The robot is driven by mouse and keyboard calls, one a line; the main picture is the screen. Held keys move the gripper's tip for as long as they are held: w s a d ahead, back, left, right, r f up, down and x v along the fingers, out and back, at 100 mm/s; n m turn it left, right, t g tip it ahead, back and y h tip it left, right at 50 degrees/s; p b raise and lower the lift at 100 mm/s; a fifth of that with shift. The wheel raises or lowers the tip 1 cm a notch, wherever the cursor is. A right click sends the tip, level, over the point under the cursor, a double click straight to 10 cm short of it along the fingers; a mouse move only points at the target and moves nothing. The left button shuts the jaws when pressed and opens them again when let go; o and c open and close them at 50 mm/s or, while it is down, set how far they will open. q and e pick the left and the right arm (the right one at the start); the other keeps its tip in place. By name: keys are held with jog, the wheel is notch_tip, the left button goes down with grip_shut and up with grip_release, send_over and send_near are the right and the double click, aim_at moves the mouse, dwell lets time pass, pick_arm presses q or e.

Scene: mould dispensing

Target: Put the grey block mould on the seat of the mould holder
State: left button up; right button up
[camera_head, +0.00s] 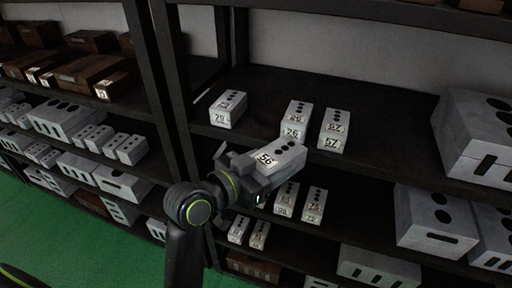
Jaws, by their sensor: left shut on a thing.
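My left gripper (253,176) is shut on a grey block mould (282,158) with dark round holes on top and a number label on its near end. The gripper covers part of the mould's near end. I see no mould holder and no seat in this view. My right gripper is not in view.
On the upper shelf (385,125) stand similar labelled grey moulds (228,108) and a large grey block (478,138). More moulds fill the lower shelves. A black rack post (165,80) rises left of my arm. Green floor (100,245) is clear at lower left.

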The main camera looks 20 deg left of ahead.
pick_arm(q)
jog(key=s+d+f+m+g+h, duration=0.4)
jog(key=m+g+h, duration=0.4)
jog(key=m+g, duration=0.3)
jog(key=shift+d+f+g, duration=0.55)
jog(key=shift+d+g, duration=0.35)
jog(key=shift+d, duration=0.3)
jog(key=shift+s, duration=0.1)
